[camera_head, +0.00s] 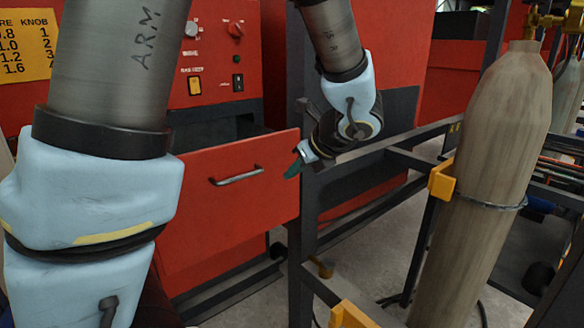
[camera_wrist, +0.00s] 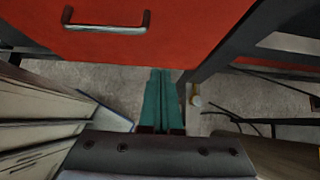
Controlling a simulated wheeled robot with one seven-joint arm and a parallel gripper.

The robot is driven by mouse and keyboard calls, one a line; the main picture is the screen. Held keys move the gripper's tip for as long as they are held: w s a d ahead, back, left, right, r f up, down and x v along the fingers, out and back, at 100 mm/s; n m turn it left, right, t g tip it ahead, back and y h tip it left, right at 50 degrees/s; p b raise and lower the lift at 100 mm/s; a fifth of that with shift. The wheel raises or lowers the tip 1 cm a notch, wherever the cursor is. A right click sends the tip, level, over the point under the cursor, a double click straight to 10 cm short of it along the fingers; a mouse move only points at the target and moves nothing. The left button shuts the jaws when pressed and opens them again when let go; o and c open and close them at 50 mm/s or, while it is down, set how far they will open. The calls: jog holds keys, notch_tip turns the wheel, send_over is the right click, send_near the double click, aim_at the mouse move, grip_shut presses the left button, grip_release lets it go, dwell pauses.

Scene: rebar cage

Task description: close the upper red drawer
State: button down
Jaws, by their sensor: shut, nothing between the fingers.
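The upper red drawer (camera_head: 240,205) stands pulled out from the red machine, with a dark gap showing behind its top edge. Its metal handle (camera_head: 236,176) is on the front face. My gripper (camera_head: 290,171) is near the right edge of the drawer front, its teal fingers pointing down and left; contact cannot be told. In the wrist view the closed teal fingers (camera_wrist: 161,98) have nothing between them. The drawer's red front (camera_wrist: 190,45) spans the top of that view, with the handle (camera_wrist: 107,26) up and left of the fingertips.
A dark metal frame (camera_head: 301,220) stands just right of the drawer, with rails running back beside my arm. A tall gas cylinder (camera_head: 483,190) with yellow brackets (camera_head: 441,181) stands farther right. The machine's control panel (camera_head: 215,50) is above the drawer. Grey floor shows below.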

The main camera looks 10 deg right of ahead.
aim_at(265, 183)
jog(key=w+a+f, duration=0.1)
jog(key=w, duration=0.1)
jog(key=w+a+f+p, duration=0.1)
jog(key=w+f, duration=0.1)
jog(key=w+a+f+p, duration=0.1)
jog(key=w, duration=0.1)
jog(key=shift+w+a+f, duration=0.2)
jog(key=shift+w+f, duration=0.05)
jog(key=shift+w, duration=0.15)
jog(key=shift+w+a+f, duration=0.1)
jog(key=shift+w+a, duration=0.15)
jog(key=shift+w, duration=0.3)
